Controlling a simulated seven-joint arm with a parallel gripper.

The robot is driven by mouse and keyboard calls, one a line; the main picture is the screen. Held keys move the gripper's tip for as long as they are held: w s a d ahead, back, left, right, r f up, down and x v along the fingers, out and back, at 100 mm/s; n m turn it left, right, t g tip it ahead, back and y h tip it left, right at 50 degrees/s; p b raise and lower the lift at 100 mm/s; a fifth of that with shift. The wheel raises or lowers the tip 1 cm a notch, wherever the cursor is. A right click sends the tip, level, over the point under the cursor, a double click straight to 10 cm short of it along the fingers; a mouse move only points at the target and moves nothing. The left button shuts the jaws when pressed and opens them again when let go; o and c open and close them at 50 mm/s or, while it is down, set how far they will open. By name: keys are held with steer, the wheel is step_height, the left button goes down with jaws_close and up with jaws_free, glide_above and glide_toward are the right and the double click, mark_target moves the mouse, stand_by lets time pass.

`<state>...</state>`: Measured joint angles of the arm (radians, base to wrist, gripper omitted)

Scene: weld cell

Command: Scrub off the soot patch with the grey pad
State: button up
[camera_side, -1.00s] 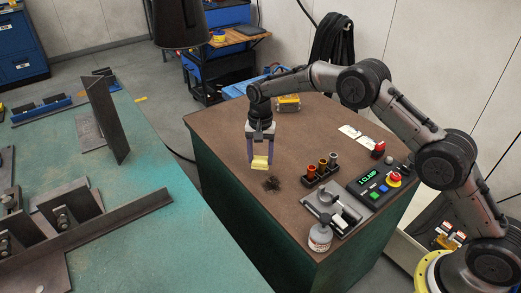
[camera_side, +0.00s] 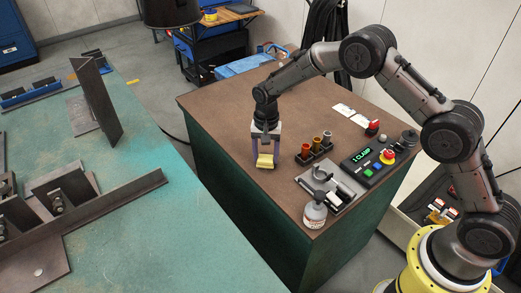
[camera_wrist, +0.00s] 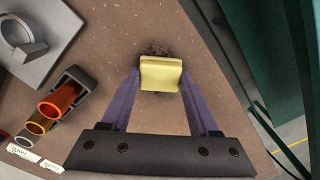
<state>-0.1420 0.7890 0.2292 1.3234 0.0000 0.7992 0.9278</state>
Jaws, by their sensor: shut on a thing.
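My gripper (camera_side: 266,155) is shut on a pad (camera_side: 265,161), which looks pale yellow rather than grey. In the wrist view the pad (camera_wrist: 161,73) sits between the two purple fingers. The dark soot patch (camera_wrist: 156,47) shows on the brown tabletop past the pad's far edge, with fainter marks beside it. The pad covers the rest of the patch. In the side view the pad and fingers hide the patch. The pad is at or just above the tabletop; I cannot tell whether it touches.
A green bench (camera_side: 140,215) with steel parts stands left, across a gap.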

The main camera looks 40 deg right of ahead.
steer(key=shift+s, duration=2.25)
steer(key=shift+w, duration=5)
steer(key=shift+d, duration=0.4)
steer(key=shift+s+d, duration=0.1)
steer(key=shift+d, duration=0.1)
steer(key=shift+s, duration=5)
steer(key=shift+w, duration=5)
steer(key=shift+w+r, duration=0.2)
step_height(320, 180, up, 8)
steer(key=shift+f, duration=0.15)
